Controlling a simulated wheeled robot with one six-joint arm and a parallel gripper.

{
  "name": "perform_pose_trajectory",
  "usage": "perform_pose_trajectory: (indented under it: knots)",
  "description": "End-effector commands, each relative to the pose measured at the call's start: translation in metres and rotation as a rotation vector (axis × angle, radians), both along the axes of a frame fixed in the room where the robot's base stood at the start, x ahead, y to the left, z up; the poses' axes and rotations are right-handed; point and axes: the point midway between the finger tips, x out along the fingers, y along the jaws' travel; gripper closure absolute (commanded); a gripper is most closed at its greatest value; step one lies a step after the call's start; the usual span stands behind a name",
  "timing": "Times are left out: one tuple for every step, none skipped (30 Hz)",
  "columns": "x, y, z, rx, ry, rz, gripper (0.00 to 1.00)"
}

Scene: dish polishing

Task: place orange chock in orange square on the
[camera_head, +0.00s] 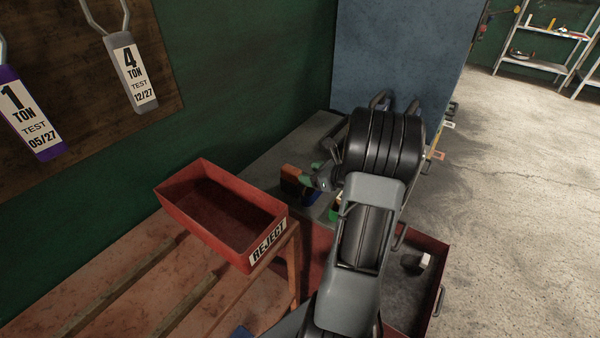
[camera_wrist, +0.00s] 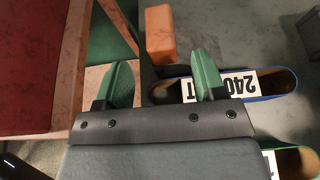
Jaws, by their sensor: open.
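An orange block (camera_wrist: 160,34), which looks like the orange chock, is at the top of the wrist view, just beyond the gap between my fingers. In the head view it appears as a small orange-brown patch (camera_head: 291,172) left of my gripper. My gripper (camera_head: 322,178) is open and empty over the grey bench top. Its two green fingers (camera_wrist: 162,62) stand apart in the wrist view, and neither touches the block.
A blue-rimmed bin with a 240 label (camera_wrist: 234,84) lies beside the block and under the right finger. A green-rimmed bin (camera_wrist: 298,150) is at lower right. A red REJECT tray (camera_head: 225,225) stands on the wooden bench at left. A red open drawer (camera_head: 432,250) is at right.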

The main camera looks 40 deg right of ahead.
Motion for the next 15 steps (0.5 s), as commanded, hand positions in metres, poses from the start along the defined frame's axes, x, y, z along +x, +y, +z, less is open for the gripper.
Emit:
perform_pose_trajectory:
  knots:
    - [-0.007,-0.003,0.003,-0.001,-0.001,-0.004,0.36]
    - [-0.011,-0.004,0.005,-0.001,-0.001,-0.004,0.36]
    - [-0.015,-0.006,0.007,-0.001,0.0,-0.003,0.36]
    - [-0.018,-0.007,0.008,0.0,-0.001,-0.003,0.36]
    - [-0.021,-0.008,0.009,0.0,0.0,-0.002,0.36]
    - [-0.024,-0.009,0.01,0.001,0.0,-0.001,0.34]
    - [-0.026,-0.009,0.012,0.001,0.0,-0.001,0.32]
    - [-0.028,-0.01,0.014,0.001,0.0,-0.003,0.32]
    - [-0.03,-0.011,0.017,0.003,0.002,-0.002,0.32]
    - [-0.032,-0.012,0.02,0.003,0.002,-0.002,0.32]
    - [-0.034,-0.013,0.022,0.005,0.003,-0.002,0.32]
    - [-0.036,-0.014,0.024,0.005,0.004,-0.001,0.32]
    - [-0.037,-0.014,0.025,0.007,0.003,-0.001,0.32]
    - [-0.039,-0.015,0.026,0.007,0.003,-0.001,0.32]
    - [-0.04,-0.016,0.026,0.007,0.003,-0.001,0.32]
